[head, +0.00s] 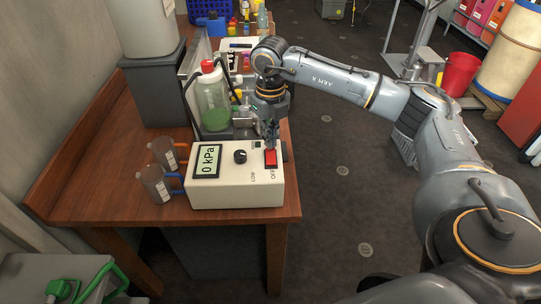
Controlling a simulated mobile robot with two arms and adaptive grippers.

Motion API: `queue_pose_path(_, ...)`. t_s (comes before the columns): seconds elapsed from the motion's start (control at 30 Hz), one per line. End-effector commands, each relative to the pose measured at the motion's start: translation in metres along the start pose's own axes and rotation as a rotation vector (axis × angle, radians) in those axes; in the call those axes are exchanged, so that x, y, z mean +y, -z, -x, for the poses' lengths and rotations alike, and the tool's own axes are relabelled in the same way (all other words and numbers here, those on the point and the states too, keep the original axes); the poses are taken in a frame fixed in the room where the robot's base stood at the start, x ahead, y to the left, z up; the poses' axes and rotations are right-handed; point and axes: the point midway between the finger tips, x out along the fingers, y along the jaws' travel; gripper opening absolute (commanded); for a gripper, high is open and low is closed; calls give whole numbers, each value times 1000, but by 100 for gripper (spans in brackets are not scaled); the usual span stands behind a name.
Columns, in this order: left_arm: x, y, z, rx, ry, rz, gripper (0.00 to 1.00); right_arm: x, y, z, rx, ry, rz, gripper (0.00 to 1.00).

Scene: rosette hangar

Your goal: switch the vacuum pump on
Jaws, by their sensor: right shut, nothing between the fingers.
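The vacuum pump control box (235,187) is a cream-coloured box on the front of the wooden table. Its display (207,161) reads 0 kPa. A black knob (240,156) sits in the middle of its top, near the word LOW. A red rocker switch (270,158) is at the right of the top, with OFF printed below it. My right gripper (270,143) is shut and empty, pointing down at the far edge of the switch; I cannot tell whether it touches it. It partly hides the switch's far end. My left gripper is out of view.
A red-capped bottle of green liquid (214,100) stands behind the box. Two measuring jugs (156,184) stand left of it. The wooden table (110,195) carries a grey bin and small bottles farther back. Floor to the right is clear near the table.

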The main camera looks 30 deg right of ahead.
Motion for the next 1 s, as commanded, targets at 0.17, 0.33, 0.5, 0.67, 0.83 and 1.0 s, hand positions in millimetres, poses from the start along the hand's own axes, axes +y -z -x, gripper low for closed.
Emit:
queue_pose_path(0.17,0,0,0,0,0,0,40,0,0,0,0,0,0,0)
queue_pose_path(0.33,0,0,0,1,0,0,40,0,0,0,0,0,0,0)
queue_pose_path(0.5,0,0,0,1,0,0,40,0,0,0,0,0,0,0)
queue_pose_path(0.67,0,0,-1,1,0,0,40,0,0,-1,0,0,0,0)
queue_pose_path(0.83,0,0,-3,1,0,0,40,0,0,-4,0,0,0,0)
queue_pose_path(1.0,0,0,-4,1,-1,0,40,0,0,-6,0,0,0,0)
